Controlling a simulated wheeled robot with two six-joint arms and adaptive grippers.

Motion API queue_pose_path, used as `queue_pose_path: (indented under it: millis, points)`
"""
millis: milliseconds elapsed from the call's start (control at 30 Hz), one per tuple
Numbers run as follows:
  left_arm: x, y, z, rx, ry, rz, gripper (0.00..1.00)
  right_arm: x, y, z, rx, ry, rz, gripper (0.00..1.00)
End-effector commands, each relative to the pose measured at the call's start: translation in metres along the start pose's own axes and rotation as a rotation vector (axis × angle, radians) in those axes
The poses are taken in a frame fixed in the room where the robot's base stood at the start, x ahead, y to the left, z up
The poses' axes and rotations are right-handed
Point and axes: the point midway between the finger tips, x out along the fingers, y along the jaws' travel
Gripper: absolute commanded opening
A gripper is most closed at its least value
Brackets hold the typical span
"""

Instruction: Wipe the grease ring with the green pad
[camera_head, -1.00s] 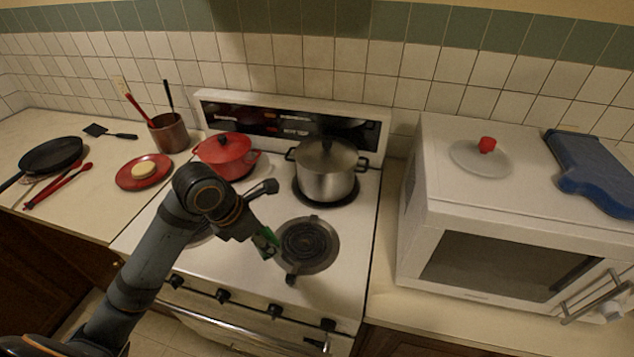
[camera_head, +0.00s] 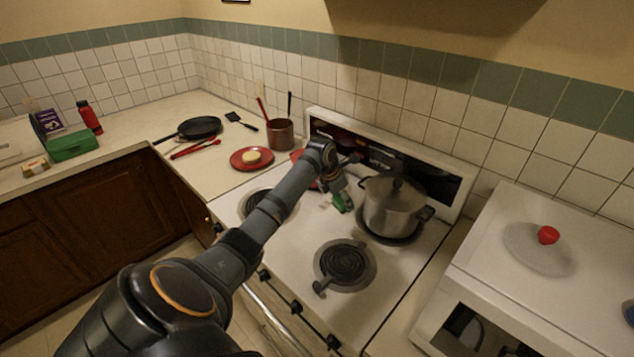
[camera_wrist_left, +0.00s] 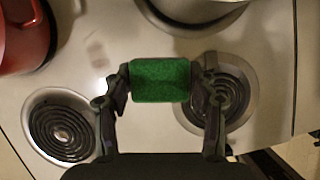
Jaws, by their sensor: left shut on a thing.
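My left gripper (camera_head: 341,192) is shut on the green pad (camera_head: 343,204), over the stove top left of the steel pot. In the left wrist view the pad (camera_wrist_left: 160,80) is a green block squeezed between both fingers of the gripper (camera_wrist_left: 162,88). A faint brownish mark (camera_wrist_left: 96,48) lies on the white stove top, up and left of the pad; I cannot tell for sure that it is the grease ring. Whether the pad touches the stove cannot be told. My right gripper is not in view.
The steel pot (camera_head: 392,208) stands close right of the gripper. The red pot (camera_wrist_left: 22,32) is left in the wrist view, mostly hidden by my arm in the head view. A bare burner (camera_head: 345,265) is in front. A red plate (camera_head: 251,159) and utensil crock (camera_head: 280,135) stand left.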

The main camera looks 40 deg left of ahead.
Motion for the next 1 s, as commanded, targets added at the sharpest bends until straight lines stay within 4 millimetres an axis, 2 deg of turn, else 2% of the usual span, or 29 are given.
queue_pose_path:
  millis: [33,100,200,300,433,667,1000]
  points:
    - [-0.003,0.026,0.003,-0.048,0.002,0.015,0.33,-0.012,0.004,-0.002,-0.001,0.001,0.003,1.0]
    - [0.003,0.058,-0.001,-0.102,0.002,0.038,0.33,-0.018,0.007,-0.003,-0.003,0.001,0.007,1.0]
    - [0.01,0.09,-0.011,-0.162,0.003,0.063,0.33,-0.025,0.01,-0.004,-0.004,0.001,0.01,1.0]
    - [0.015,0.109,-0.021,-0.199,0.003,0.079,0.33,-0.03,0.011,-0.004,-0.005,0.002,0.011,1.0]
    - [0.019,0.119,-0.029,-0.219,0.003,0.089,0.33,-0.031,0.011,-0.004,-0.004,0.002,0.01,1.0]
    - [0.023,0.119,-0.032,-0.222,0.004,0.09,0.33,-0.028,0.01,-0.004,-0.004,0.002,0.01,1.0]
    - [0.047,0.115,-0.04,-0.229,0.005,0.093,0.33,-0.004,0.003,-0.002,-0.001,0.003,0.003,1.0]
